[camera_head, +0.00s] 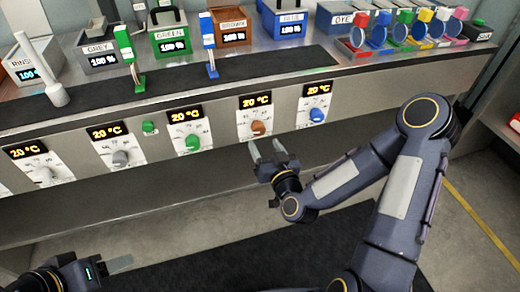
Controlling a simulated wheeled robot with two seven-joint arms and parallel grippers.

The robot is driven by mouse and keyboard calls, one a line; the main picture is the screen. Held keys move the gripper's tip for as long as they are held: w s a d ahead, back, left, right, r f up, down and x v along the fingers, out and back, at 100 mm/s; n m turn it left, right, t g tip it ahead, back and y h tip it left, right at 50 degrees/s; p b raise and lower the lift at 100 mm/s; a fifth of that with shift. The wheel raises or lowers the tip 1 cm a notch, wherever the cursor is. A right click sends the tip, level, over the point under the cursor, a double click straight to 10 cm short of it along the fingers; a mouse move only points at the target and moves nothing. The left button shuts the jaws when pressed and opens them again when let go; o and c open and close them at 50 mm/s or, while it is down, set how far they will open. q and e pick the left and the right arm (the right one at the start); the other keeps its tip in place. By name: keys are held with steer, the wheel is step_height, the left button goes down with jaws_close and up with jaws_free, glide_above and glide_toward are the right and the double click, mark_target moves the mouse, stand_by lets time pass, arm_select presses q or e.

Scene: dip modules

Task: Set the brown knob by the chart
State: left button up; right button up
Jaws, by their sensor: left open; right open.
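The brown knob (258,127) is on the front panel, under a display (255,101) that reads 20 °C. A printed scale surrounds it. My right gripper (266,149) is open and empty, with its fingers pointing up toward the panel just below the brown knob. A gap seems to lie between the fingertips and the knob. My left gripper (118,265) is low at the bottom left, away from the panel, open and partly cut off by the frame. I cannot make out a chart in this view.
Grey (120,158), green (193,142) and blue (317,114) knobs share the panel, each under a 20 °C display. Labelled baths, including a brown one (233,38), stand on the counter. Colored dye cups (378,36) are at the back right. A dark mat (200,262) lies on the floor.

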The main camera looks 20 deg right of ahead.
mark_target(260, 132)
steer(key=shift+m+h, duration=0.5)
steer(key=w, duration=0.5)
steer(key=w+f, duration=0.1)
steer(key=w, duration=0.1)
steer(key=shift+w+d+f, duration=0.1)
steer(key=shift+w+d, duration=0.1)
steer(key=shift+w, duration=0.2)
arm_select(q)
steer(key=shift+f, duration=0.5)
arm_select(e)
steer(key=c, duration=1)
